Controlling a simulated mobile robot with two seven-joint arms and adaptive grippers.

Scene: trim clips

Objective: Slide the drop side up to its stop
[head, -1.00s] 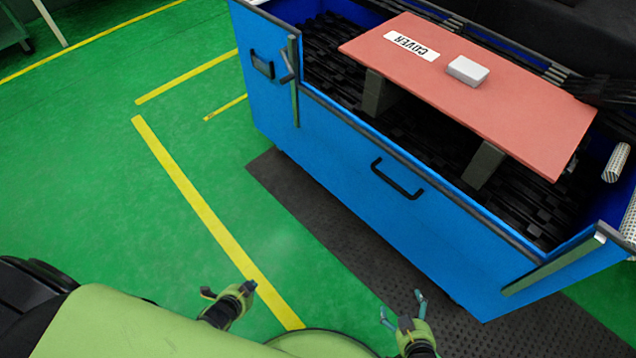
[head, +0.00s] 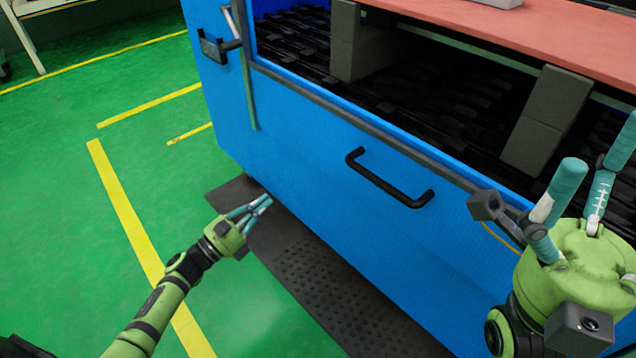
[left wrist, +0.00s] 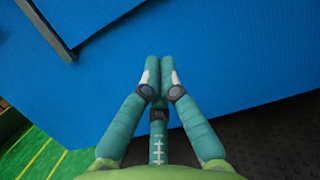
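The drop side (head: 320,150) is the blue front panel of the bin, with a grey top edge and a black bar handle (head: 388,183). Its top edge sits below the top of the corner post, leaving the bin's inside visible above it. My left gripper (head: 266,201) is in front of the panel, low and left of the handle, apart from it. Its fingertips meet in the left wrist view (left wrist: 158,65), with nothing between them, against blue panel. My right gripper (head: 560,190) is large at the right, fingers spread and empty, covering part of the panel's right end.
A grey latch (head: 222,47) and upright guide (head: 247,85) stand at the panel's left end. A red cover board (head: 500,35) lies on grey blocks (head: 545,120) over black clips. A dark mat (head: 310,275) lies at the bin's foot. Green floor is clear at left.

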